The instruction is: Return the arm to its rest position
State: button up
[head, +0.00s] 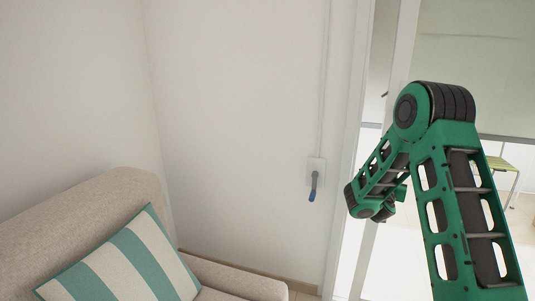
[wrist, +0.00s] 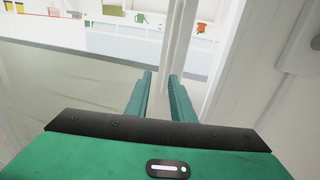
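My green arm rises at the right of the head view, bends at a dark round joint, and its forearm slopes down to the left in front of the doorway. In the wrist view my gripper (wrist: 161,86) shows two teal fingers set apart, with a clear gap. It is open and nothing is held between them. Behind the gap are a pale door frame and a glass pane. In the head view the fingers cannot be made out clearly behind the wrist.
A beige sofa (head: 118,190) with a striped green and white cushion (head: 125,262) stands at lower left. A white door frame (head: 348,150) runs close by the forearm. A green chair (head: 500,164) stands beyond.

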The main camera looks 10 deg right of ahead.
jog(key=s+d+r+m+g+y, duration=0.15)
jog(key=s+g, duration=0.35)
jog(key=s, duration=0.7)
jog(key=s+d+r+m+g, duration=0.1)
jog(key=s+d+m+g, duration=0.2)
jog(key=s, duration=0.9)
jog(key=s+a+n+g+y, duration=0.1)
jog(key=s+a+g+y, duration=0.1)
jog(key=s+a, duration=0.4)
jog(key=s+a+f+n+g+y, duration=0.1)
jog(key=s+a+y, duration=0.3)
jog(key=s, duration=0.9)
jog(key=s+a+f+n+g+y, duration=0.1)
jog(key=s+a+n+g+y, duration=0.2)
jog(key=s+a, duration=0.6)
jog(key=shift+s+a+f, duration=0.15)
jog(key=shift+s+a, duration=0.05)
jog(key=shift+s, duration=0.1)
jog(key=shift+n+y, duration=0.25)
jog(key=shift+w+f, duration=0.25)
jog(key=shift+w, duration=0.35)
